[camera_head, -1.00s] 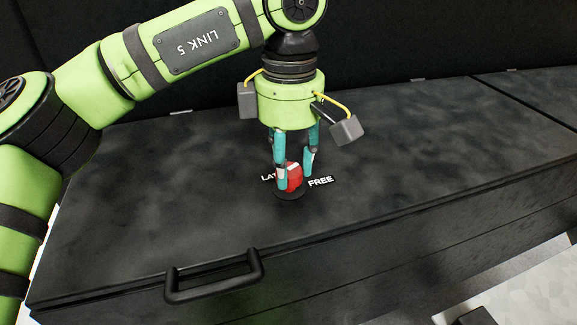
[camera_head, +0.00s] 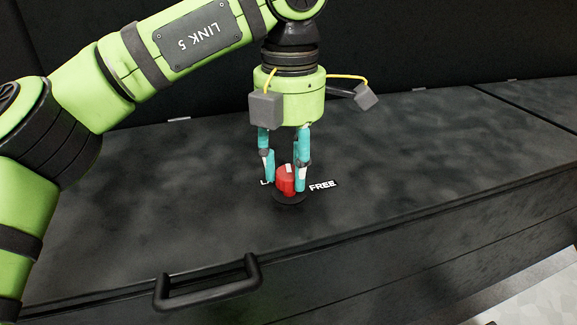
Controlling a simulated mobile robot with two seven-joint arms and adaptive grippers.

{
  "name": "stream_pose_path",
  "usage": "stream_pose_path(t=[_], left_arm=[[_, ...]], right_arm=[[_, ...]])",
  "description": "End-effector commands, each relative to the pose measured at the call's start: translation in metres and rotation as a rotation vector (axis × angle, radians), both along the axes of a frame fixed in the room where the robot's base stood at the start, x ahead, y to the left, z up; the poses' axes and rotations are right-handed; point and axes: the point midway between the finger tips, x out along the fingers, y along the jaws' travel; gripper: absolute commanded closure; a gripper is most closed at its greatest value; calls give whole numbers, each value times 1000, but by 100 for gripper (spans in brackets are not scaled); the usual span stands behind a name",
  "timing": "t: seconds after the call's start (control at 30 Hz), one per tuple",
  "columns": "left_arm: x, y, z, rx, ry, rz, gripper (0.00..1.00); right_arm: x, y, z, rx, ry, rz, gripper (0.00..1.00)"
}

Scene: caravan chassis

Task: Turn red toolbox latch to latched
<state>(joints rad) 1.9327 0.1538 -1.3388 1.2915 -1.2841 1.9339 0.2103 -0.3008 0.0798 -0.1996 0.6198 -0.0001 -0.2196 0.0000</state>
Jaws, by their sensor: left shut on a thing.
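The red latch knob (camera_head: 286,183) stands on a black round base (camera_head: 289,199) on top of the dark toolbox lid (camera_head: 400,160). A white mark on the knob's top points up and away in the head view. A "FREE" label (camera_head: 323,186) is to the right of the knob. Another label (camera_head: 266,183), starting with "L", is at its left and mostly hidden by a finger. My left gripper (camera_head: 285,180) points down from above, shut on the knob with a teal finger on either side. My right gripper is not in view.
A black handle (camera_head: 208,287) sticks out from the front side of the toolbox, nearer than the knob. The lid around the knob is clear. A dark wall (camera_head: 420,40) rises behind, and a pale floor shows at the bottom right.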

Motion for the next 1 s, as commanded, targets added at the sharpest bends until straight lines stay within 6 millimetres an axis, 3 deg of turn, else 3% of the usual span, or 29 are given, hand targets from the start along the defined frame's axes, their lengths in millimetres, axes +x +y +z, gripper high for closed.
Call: stream_pose_path(t=[0.4, 0.97, 1.0], left_arm=[[-1, -1, -3, 3, 7, 196, 95], [0, -1, -2, 2, 5, 229, 95], [0, -1, -2, 2, 5, 229, 58]], right_arm=[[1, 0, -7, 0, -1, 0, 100], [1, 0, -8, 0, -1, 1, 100], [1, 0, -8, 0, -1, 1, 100]])
